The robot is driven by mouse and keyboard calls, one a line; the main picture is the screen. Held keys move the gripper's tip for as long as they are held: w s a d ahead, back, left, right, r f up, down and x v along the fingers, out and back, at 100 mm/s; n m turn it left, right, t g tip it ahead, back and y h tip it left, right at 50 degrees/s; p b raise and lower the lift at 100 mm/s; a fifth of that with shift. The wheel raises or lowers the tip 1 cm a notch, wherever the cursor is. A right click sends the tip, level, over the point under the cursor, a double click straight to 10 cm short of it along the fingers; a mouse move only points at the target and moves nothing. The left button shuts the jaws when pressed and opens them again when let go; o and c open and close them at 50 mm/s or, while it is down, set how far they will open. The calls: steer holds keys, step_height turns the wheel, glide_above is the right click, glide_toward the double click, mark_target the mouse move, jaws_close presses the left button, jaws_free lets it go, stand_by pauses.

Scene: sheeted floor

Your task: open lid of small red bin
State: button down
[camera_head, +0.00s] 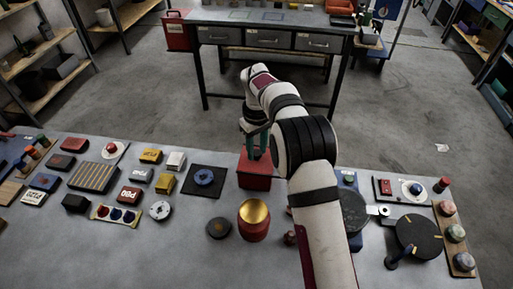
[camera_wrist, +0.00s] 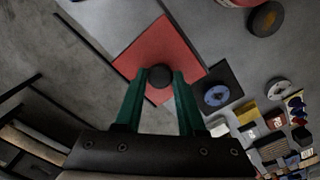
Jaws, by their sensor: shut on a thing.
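The small red bin (camera_head: 255,182) stands on the grey table near its far edge, partly behind my arm. Its square red lid (camera_wrist: 150,50) has a round black knob (camera_wrist: 160,76) in the middle. My gripper (camera_head: 258,150) points down over the bin. In the wrist view, the green fingers of my gripper (camera_wrist: 159,82) are closed on the knob, one on each side. The lid appears to lie level on the bin; I cannot tell whether there is a gap under it. The knob is hidden in the head view.
A black mat with a blue disc (camera_head: 204,177) lies just left of the bin. A red pot with a gold top (camera_head: 254,217) and a dark disc (camera_head: 219,228) are in front. Many small blocks crowd the table's left. Round dark plates (camera_head: 418,238) lie right of my arm.

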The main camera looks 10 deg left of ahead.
steer(key=d, duration=0.7)
steer(key=shift+d, duration=0.2)
steer(key=c, duration=0.5)
jaws_free()
step_height(320, 180, up, 16)
